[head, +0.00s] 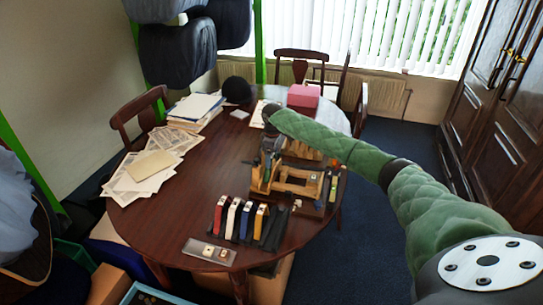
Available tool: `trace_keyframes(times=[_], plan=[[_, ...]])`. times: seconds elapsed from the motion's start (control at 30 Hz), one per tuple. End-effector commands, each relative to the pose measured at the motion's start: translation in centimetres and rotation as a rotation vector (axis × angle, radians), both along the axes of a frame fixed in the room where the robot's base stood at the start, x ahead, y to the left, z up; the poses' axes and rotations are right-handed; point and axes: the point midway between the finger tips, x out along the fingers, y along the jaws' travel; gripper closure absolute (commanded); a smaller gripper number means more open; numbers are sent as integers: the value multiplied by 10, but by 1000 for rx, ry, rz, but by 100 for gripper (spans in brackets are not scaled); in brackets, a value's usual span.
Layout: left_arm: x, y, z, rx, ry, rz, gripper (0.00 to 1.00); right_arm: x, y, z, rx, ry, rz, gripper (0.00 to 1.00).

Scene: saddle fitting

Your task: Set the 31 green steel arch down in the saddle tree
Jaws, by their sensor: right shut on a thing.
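The wooden saddle tree (288,188) stands on the right part of the round table, on a dark base with light wooden bars. My right gripper (267,152), dark and small in the head view, points down at the tree's back left corner. My left gripper is not in view.
A rack (273,229) with red, white, blue and yellow-topped pieces stands in front of the tree. A grey tray (209,252) lies at the table's front edge. Papers (152,165), a black hat (238,90) and a pink box (303,95) lie farther back. The table's left middle is bare.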

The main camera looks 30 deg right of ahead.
Motion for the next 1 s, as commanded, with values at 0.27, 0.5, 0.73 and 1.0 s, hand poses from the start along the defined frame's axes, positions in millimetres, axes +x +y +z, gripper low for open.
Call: trace_keyframes(times=[0.27,0.5,0.73,1.0], plan=[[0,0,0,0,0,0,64,0,0,0,0,0,0,48],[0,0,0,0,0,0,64,0,0,-2,0,0,0,48],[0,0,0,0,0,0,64,0,0,-4,0,0,0,48],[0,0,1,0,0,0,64,0,0,-6,0,0,0,48]])
